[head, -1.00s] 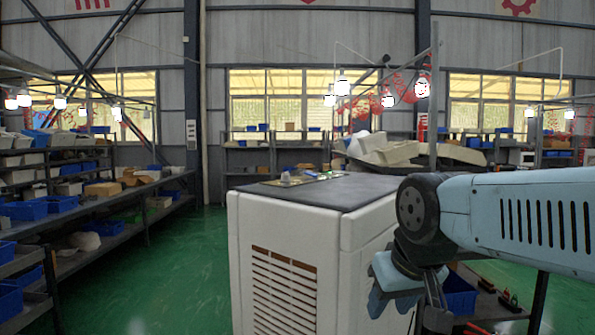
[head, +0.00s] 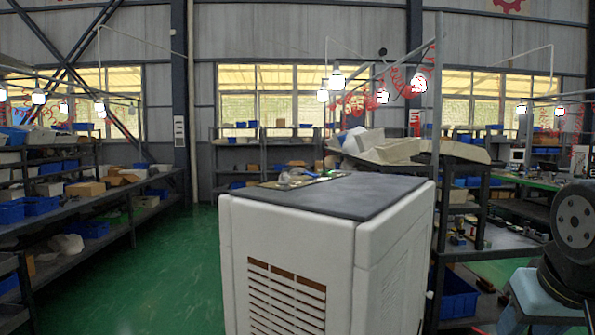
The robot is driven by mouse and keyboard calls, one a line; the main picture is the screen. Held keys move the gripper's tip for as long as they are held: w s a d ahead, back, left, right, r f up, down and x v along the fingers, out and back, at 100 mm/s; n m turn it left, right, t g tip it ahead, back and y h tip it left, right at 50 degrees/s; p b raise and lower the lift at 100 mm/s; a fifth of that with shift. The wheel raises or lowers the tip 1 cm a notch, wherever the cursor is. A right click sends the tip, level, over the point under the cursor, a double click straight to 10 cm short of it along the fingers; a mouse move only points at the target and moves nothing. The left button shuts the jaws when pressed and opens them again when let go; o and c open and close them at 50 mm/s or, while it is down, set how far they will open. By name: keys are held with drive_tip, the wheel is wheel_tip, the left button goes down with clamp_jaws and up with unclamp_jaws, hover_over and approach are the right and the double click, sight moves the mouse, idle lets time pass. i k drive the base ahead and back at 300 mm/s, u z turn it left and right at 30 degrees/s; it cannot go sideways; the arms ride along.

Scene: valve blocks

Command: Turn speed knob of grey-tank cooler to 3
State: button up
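A white cooler cabinet (head: 290,230) with a dark grey top (head: 330,195) stands in the middle of the head view. Its front face has a slatted vent (head: 287,295). At the far edge of the top lies a flat panel (head: 315,180) with small bluish and green parts, too small to make out. No speed knob or grey tank can be made out. Part of my arm, a dark round joint and a light blue link, shows at the lower right, apart from the cooler. My gripper's fingertips are not in view.
Shelves with blue and white bins (head: 40,205) line the left. A dark rack with a blue bin (head: 455,295) stands close to the cooler's right side. Open green floor (head: 170,270) lies between the left shelves and the cooler.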

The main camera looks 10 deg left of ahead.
sight(284, 177)
drive_tip(key=u, duration=0.1)
drive_tip(key=k, duration=1.4)
drive_tip(key=u, duration=0.45)
drive_tip(key=i, duration=1)
drive_tip(key=z, duration=0.1)
